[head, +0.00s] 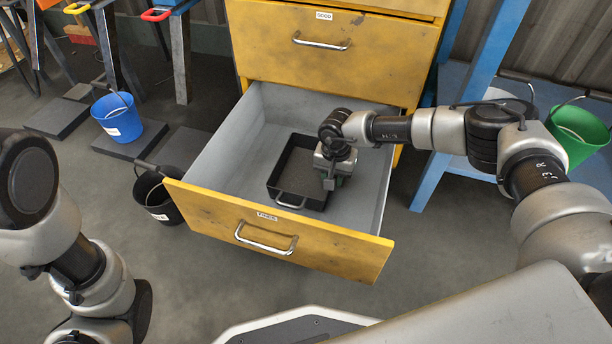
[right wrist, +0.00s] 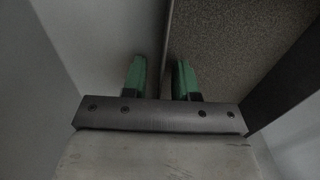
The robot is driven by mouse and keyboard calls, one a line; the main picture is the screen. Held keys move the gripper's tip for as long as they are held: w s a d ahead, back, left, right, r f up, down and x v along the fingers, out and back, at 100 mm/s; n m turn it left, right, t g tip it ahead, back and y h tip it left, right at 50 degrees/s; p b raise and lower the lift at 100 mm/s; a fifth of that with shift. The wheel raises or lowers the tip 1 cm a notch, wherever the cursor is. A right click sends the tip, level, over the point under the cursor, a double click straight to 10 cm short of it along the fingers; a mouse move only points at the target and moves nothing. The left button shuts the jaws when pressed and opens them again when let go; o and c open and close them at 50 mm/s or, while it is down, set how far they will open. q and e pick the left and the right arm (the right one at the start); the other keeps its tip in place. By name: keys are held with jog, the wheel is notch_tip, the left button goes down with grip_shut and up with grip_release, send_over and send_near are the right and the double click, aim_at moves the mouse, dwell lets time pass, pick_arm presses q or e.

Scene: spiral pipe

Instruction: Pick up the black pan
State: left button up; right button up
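The black pan (head: 293,176) is a rectangular tray with a metal handle at its front. It lies in the open yellow drawer (head: 205,200), on the grey drawer floor. My right gripper (head: 331,182) is down at the pan's right side in the head view. In the right wrist view, the green fingers of my right gripper (right wrist: 160,77) are apart, with a thin wall of the pan (right wrist: 168,40) between them. A gap shows on both sides of the wall. My left arm shows at the left of the head view, but its gripper is not visible.
The drawer's walls surround the pan, and the cabinet (head: 330,45) rises behind it. A black bucket (head: 160,200) and a blue bucket (head: 117,118) stand to the left. A green bucket (head: 577,135) is at the right by blue posts. There is free space above the drawer's left part.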

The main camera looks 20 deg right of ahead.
jog(key=c, duration=0.5)
grip_shut()
jog(key=shift+r, duration=0.1)
